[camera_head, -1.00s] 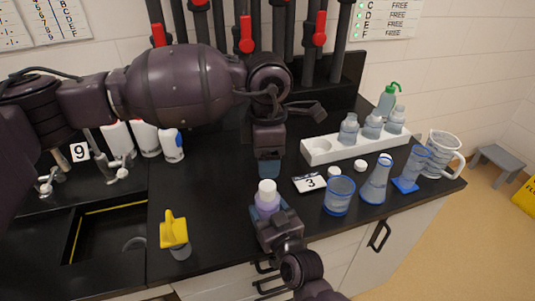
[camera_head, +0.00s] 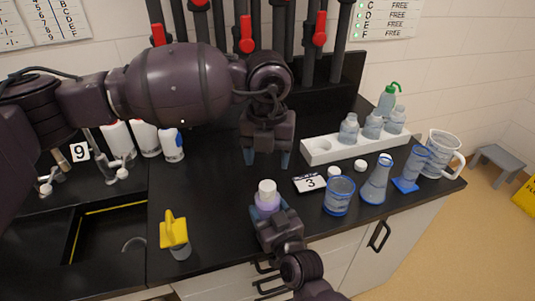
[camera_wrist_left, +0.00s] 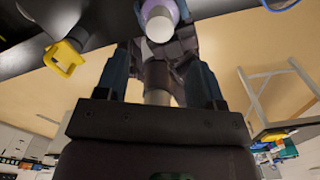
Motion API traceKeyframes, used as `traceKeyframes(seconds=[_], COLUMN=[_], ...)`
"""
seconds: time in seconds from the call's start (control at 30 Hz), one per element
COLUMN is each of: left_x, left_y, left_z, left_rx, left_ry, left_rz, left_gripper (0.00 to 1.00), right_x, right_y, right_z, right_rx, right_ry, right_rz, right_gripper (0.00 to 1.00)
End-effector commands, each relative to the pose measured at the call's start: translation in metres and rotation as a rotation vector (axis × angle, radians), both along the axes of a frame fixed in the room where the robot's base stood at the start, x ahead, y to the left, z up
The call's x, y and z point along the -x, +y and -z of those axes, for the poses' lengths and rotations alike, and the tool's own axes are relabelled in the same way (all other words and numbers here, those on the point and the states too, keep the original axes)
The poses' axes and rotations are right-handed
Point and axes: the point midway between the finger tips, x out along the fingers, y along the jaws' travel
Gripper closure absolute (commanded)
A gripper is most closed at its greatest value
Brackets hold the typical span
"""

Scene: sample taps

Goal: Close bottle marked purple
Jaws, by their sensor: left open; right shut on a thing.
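A bottle with purple content (camera_head: 267,204) stands upright near the counter's front edge. A white cap (camera_head: 267,187) sits on its top; I cannot tell how tightly it is seated. My right gripper (camera_head: 268,213) is shut on the bottle's body from the front. My left gripper (camera_head: 267,159) is open and empty above and slightly behind the bottle, fingers pointing down. In the left wrist view, the white cap (camera_wrist_left: 160,28) and purple bottle (camera_wrist_left: 157,9) show beyond the two spread fingers (camera_wrist_left: 160,75).
A white rack (camera_head: 345,152) holds several clear bottles. Blue-tinted glassware (camera_head: 339,195) stands to the right. A yellow-handled item (camera_head: 174,232) stands left, beside the sink (camera_head: 100,235).

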Motion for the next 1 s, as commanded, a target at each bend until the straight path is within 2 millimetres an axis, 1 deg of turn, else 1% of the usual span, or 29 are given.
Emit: traceKeyframes(seconds=[0.1,0.2,0.5,0.6,0.77,1.0], left_x=[0.000,0.000,0.000,0.000,0.000,0.000], left_y=[0.000,0.000,0.000,0.000,0.000,0.000], left_z=[0.000,0.000,0.000,0.003,0.018,0.051], left_rx=[0.000,0.000,0.000,0.000,-0.001,0.000], left_ry=[0.000,0.000,0.000,0.001,0.004,0.002], left_rz=[-0.057,-0.077,-0.080,-0.079,-0.079,-0.079], left_gripper=[0.38,0.38,0.38,0.38,0.38,0.38], right_x=[0.000,0.000,0.000,0.000,0.000,0.000], right_y=[0.000,0.000,0.000,0.000,0.000,0.000], right_z=[0.000,0.000,0.000,0.000,0.000,0.000], right_rx=[0.000,0.000,0.000,0.000,0.000,0.000], right_ry=[0.000,0.000,0.000,0.000,0.000,0.000], right_rz=[0.000,0.000,0.000,0.000,0.000,0.000], right_gripper=[1.00,1.00,1.00,1.00,1.00,1.00])
